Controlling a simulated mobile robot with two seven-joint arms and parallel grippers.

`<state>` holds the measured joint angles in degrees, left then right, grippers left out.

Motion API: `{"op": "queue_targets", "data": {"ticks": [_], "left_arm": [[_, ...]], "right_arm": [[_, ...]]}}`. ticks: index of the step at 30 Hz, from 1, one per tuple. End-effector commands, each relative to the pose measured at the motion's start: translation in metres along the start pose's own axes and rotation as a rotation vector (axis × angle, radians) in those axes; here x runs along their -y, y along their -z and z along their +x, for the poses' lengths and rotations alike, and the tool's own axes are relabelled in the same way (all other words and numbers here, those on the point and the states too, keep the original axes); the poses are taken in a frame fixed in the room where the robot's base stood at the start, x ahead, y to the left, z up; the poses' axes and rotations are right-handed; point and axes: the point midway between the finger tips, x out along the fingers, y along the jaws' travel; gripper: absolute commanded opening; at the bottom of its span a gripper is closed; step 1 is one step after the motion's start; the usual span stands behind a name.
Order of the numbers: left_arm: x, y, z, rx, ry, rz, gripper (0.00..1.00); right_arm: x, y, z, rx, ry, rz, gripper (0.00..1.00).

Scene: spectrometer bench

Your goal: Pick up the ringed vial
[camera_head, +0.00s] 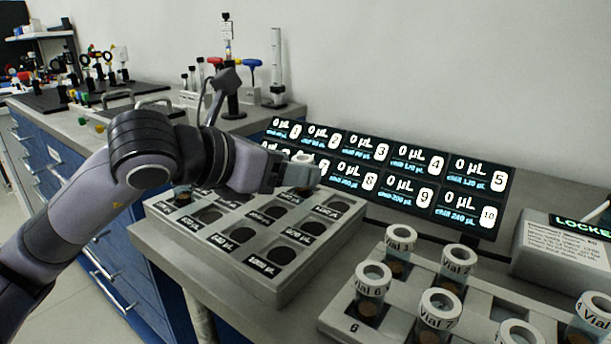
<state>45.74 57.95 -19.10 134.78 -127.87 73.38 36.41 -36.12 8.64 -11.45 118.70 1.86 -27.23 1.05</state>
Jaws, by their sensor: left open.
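Several clear vials with white ring-shaped tops stand in the light rack (336,318) at the lower right. Vial 1 (398,243), Vial 2 (458,262) and Vial 7 (437,312) can be read, and another vial (371,285) stands beside position 6. I cannot tell which one the task calls ringed. My left gripper (290,176) is open above the far side of the grey tray, well left of this rack. A pale, round-topped thing that looks like a vial (303,172) shows at its fingertips; whether it sits between them is unclear. My right gripper is out of view.
A black display panel (398,167) with numbered volume readings stands behind. A box with a lit "LOCKE" sign (568,245) is at right.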

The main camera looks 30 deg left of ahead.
Motion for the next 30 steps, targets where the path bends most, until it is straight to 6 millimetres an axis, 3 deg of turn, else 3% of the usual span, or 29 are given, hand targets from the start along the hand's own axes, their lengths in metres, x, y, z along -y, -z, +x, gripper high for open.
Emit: {"op": "queue_targets", "data": {"ticks": [9, 18, 23, 30], "left_arm": [[0.003, -0.001, 0.042, -0.001, 0.002, -0.001, 0.62], [0.002, -0.001, 0.047, 0.000, 0.002, 0.002, 0.62], [0.002, -0.001, 0.047, -0.001, 0.001, 0.001, 0.10], [0.002, -0.001, 0.047, 0.000, 0.001, 0.001, 0.07]], "right_arm": [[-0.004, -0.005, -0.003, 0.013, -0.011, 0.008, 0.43], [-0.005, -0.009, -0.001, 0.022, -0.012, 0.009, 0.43], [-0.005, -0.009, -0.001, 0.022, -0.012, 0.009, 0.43], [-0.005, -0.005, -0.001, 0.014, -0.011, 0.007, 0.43]]}}
